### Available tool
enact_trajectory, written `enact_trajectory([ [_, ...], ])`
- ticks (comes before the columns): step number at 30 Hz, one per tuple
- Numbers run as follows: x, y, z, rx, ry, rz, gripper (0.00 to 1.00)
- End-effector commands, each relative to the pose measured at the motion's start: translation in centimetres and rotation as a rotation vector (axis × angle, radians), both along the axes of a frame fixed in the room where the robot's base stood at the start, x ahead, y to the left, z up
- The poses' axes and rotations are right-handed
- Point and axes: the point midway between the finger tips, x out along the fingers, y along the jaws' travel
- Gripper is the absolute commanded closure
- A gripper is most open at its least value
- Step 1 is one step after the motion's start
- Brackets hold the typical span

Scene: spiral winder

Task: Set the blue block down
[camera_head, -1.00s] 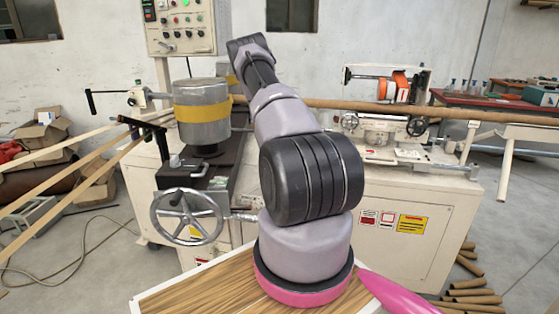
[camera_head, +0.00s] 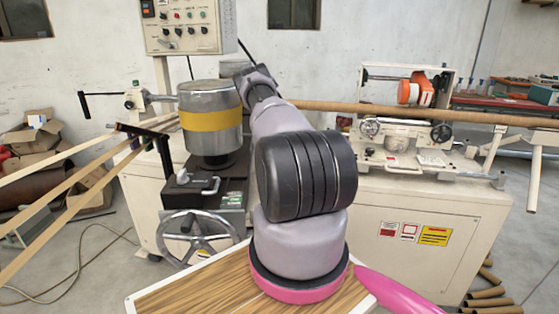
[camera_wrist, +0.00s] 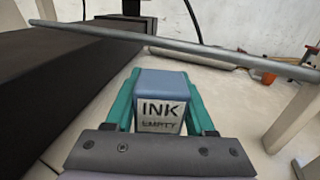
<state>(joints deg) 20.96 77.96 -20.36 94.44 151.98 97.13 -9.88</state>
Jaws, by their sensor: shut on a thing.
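The blue block (camera_wrist: 161,84) sits between the teal fingers of my gripper (camera_wrist: 160,92) in the wrist view. Its near face carries a white label reading "INK EMPTY". The fingers are shut on its two sides. A pale machine top (camera_wrist: 228,100) shows beyond and below the block; I cannot tell the gap between them. In the head view my arm hides the gripper and the block.
A metal bar (camera_wrist: 170,42) crosses the wrist view beyond the block. A dark box-like part (camera_wrist: 62,85) stands close on the left. The head view shows a drum with a yellow band (camera_head: 211,122), a handwheel (camera_head: 196,238) and a long brown tube (camera_head: 400,111).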

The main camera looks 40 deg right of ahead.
Motion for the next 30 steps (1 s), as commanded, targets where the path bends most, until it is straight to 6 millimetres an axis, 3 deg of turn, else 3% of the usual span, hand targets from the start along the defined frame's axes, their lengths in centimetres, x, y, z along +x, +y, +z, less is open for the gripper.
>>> enact_trajectory([
  [11, 0.0, 0.0, -4.5, 0.000, -0.001, 0.001, 1.00],
  [30, 0.0, 0.0, -5.9, 0.000, 0.001, 0.000, 1.00],
])
